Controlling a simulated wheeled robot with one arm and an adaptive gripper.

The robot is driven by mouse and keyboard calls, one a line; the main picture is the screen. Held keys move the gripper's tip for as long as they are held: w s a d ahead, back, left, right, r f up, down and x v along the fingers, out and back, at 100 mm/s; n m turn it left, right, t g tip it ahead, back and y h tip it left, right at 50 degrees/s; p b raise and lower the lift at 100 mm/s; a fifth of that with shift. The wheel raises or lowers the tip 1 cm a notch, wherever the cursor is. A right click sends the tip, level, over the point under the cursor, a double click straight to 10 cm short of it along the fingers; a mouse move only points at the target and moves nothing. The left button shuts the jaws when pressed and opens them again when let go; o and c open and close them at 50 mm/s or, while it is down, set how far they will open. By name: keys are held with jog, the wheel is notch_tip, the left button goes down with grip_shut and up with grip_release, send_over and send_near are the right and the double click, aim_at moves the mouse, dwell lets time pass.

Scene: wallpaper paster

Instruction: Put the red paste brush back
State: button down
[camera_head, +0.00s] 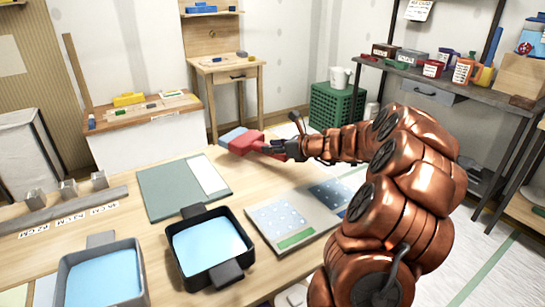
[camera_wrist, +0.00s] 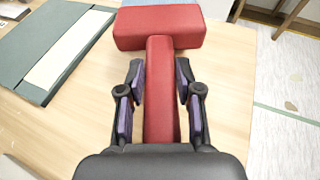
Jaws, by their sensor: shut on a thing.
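The red paste brush (camera_head: 243,142) has a wide red head with a pale blue end and a straight red handle. It also shows in the wrist view (camera_wrist: 158,28), pointing away from me. My gripper (camera_head: 274,149) is shut on its handle; in the wrist view the fingers (camera_wrist: 160,85) stand on both sides of the handle. The brush is at the far edge of the wooden table (camera_head: 165,235); I cannot tell its exact height. A dark tray (camera_head: 192,277) with light blue paste stands at the front centre, and a grey tray (camera_head: 62,290) with blue paste stands left of it.
A green-grey board with a white strip (camera_head: 160,190) lies left of the brush. A patterned sheet (camera_head: 270,215) lies near my arm. Small grey blocks (camera_head: 68,188) stand at the left behind labels. A shelf with several boxes (camera_head: 432,70) is at right.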

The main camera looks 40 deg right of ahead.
aim_at(273, 155)
jog(key=shift+f+b, duration=0.55)
jog(key=shift+f, duration=1.15)
jog(key=c, duration=0.8)
grip_release()
jog(key=shift+o, duration=0.2)
jog(key=p+v, duration=0.2)
jog(key=v, duration=1)
jog(key=shift+d, duration=0.1)
